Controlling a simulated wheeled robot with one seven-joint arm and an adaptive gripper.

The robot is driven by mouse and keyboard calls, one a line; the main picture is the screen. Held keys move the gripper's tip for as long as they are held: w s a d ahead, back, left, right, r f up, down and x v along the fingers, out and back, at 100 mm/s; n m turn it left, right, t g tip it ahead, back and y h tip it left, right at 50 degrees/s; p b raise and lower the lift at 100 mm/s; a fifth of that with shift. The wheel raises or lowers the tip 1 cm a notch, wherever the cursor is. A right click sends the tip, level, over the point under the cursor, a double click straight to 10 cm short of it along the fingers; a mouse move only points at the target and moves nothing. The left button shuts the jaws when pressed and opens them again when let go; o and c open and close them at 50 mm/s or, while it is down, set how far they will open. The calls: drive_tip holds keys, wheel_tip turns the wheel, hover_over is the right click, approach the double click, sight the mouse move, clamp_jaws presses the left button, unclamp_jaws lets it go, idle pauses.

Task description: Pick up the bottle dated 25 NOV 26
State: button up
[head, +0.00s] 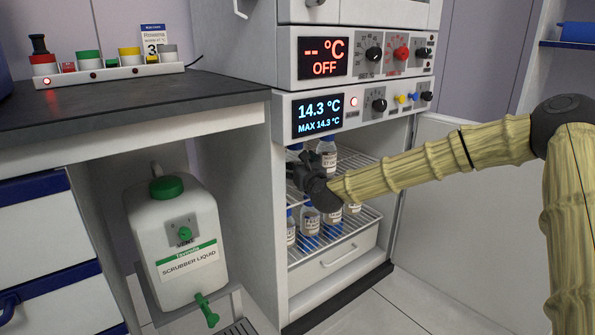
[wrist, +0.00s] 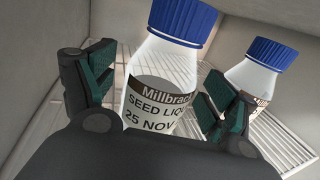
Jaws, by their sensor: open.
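In the wrist view a clear bottle with a blue cap (wrist: 165,75) stands between my open fingers; its label reads "Millbra…", "SEED LIQ…", "25 NOV", and the rest, including the year, is hidden or cut off. My gripper (wrist: 150,100) is open around it, with a finger on each side; I cannot tell whether either touches it. A second blue-capped bottle (wrist: 250,80) stands behind to the right, its label mostly covered by my right finger. In the head view my gripper (head: 311,172) is inside the open cabinet at the upper rack.
A bottle (head: 328,153) shows on the upper wire rack beside my gripper. Several blue-capped bottles (head: 310,218) stand on the lower rack (head: 335,240). The cabinet door (head: 440,205) is open at right. A white scrubber liquid canister (head: 180,240) stands left, below the dark counter (head: 120,105).

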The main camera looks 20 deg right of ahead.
drive_tip(key=shift+w, duration=0.3)
drive_tip(key=c, duration=1.3)
drive_tip(key=shift+c, duration=0.6)
drive_tip(key=shift+r, duration=0.15)
